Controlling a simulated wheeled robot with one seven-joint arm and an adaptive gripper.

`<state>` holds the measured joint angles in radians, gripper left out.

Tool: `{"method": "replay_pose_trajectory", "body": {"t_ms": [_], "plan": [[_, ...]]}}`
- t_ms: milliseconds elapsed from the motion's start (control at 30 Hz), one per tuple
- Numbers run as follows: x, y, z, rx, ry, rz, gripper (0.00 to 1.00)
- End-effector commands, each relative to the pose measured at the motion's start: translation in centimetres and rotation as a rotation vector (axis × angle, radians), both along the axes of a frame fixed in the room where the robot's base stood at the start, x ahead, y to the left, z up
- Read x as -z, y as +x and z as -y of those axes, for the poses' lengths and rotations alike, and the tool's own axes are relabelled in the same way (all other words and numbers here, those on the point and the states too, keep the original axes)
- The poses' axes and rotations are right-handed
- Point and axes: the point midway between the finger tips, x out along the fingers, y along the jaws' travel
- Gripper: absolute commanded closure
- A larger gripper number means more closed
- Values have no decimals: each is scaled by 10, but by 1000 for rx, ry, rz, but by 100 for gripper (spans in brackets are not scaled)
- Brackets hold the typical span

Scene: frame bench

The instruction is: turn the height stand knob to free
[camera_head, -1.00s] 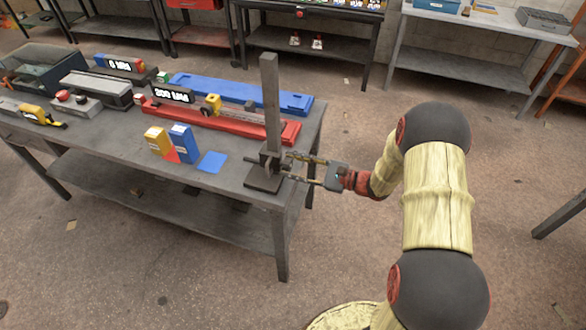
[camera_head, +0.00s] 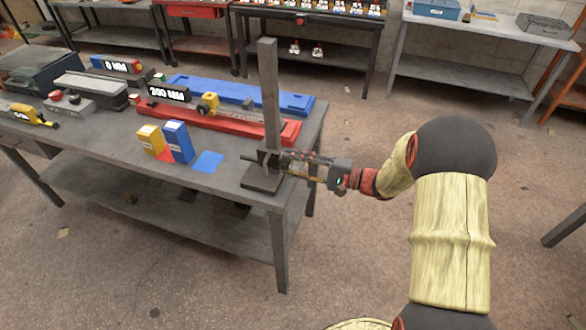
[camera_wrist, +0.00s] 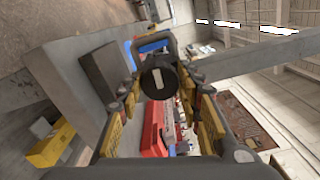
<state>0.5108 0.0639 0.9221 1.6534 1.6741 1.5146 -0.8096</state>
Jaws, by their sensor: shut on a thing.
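The height stand is a tall grey post (camera_head: 270,100) on a dark flat base (camera_head: 260,183) at the table's front right corner, with a dark sliding block low on the post. In the wrist view the knob (camera_wrist: 158,84) is a round black disc with a pale line, nearly upright in that picture. My gripper (camera_head: 281,161) reaches in from the right at the block's height. It is shut on the knob, with one finger on each side of it in the wrist view. In the head view the fingers hide the knob.
A blue box (camera_head: 178,142) and a yellow box (camera_head: 150,139) stand left of the stand, with a blue card (camera_head: 208,162) nearby. A red rail (camera_head: 230,125) and a blue rail (camera_head: 240,93) lie behind.

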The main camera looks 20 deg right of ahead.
Motion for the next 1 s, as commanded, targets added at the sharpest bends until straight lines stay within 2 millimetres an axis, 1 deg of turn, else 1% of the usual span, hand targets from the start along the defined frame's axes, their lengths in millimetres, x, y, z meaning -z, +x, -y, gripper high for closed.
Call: {"method": "replay_pose_trajectory", "body": {"t_ms": [300, 733, 767, 1000], "plan": [[1, 0, 0, 0, -45, 61, 90], [0, 0, 0, 0, -48, 65, 90], [0, 0, 0, 0, -48, 65, 63], [0, 0, 0, 0, -48, 66, 50]]}}
